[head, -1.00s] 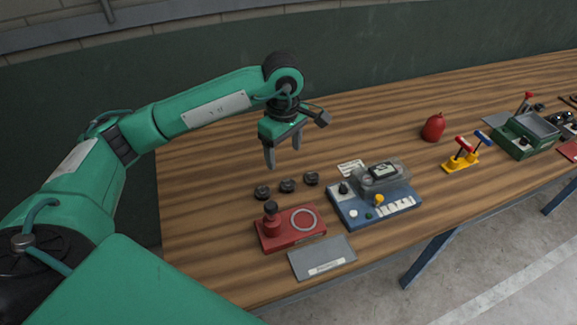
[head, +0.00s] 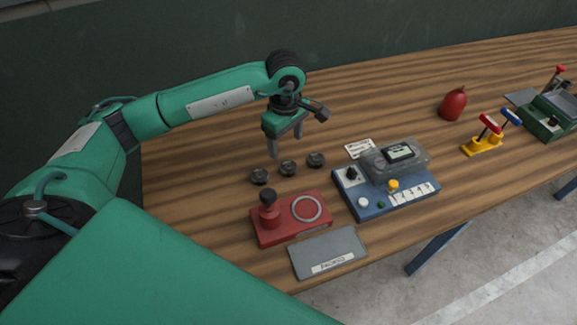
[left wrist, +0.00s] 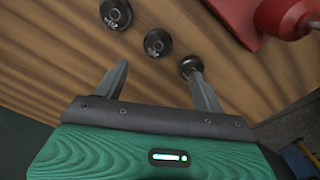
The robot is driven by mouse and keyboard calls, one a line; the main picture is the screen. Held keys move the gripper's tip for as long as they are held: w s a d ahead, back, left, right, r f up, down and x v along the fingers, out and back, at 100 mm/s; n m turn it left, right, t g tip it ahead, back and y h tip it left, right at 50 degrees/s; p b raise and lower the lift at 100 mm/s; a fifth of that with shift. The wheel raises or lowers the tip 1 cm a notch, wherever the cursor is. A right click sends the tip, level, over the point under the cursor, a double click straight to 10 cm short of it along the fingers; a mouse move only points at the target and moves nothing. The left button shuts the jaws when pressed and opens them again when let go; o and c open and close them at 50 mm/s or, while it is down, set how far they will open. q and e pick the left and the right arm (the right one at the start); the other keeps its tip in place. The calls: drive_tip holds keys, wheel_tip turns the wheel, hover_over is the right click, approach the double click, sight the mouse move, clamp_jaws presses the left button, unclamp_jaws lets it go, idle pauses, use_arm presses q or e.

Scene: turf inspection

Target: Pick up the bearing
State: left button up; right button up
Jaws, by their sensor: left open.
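Three small black round parts, which look like bearings, lie in a slanted row on the wooden table: a left one (head: 259,176), a middle one (head: 288,168) and a right one (head: 315,159). The left wrist view shows all three, at the top (left wrist: 116,13), in the middle (left wrist: 157,42) and by the right finger (left wrist: 190,66). I cannot tell which one the task means. My left gripper (head: 286,148) is open and empty, held above and just behind the row with fingers pointing down. It also shows in the left wrist view (left wrist: 159,72). My right gripper is out of view.
A red block with a black knob and a ring (head: 290,226) stands in front of the row, with a grey plate (head: 328,252) before it. A blue control box (head: 385,202) is to the right. A red rounded object (head: 453,104) and yellow switch stand (head: 482,148) are farther right.

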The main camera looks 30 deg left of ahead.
sight(288, 166)
use_arm(q)
wheel_tip(288, 166, down, 4)
drive_tip(key=shift+r, duration=0.15)
drive_tip(key=shift+f+p, duration=0.45)
drive_tip(key=shift+p, duration=0.1)
drive_tip(key=f, duration=0.1)
drive_tip(key=f+p, duration=0.1)
drive_tip(key=f, duration=0.1)
drive_tip(key=shift+w+d+f, duration=0.15)
drive_tip(key=shift+d+f, duration=0.1)
drive_tip(key=shift+f, duration=0.1)
drive_tip(key=shift+f+p, duration=0.3)
drive_tip(key=shift+f, duration=0.15)
use_arm(e)
drive_tip(key=r, duration=0.1)
drive_tip(key=s+r, duration=0.1)
drive_tip(key=shift+a+r, duration=0.15)
drive_tip(key=shift+r, duration=0.15)
use_arm(q)
drive_tip(key=c, duration=1.1)
drive_tip(key=shift+c, duration=0.3)
use_arm(e)
drive_tip(key=shift+d, duration=0.25)
use_arm(q)
drive_tip(key=shift+r, duration=0.1)
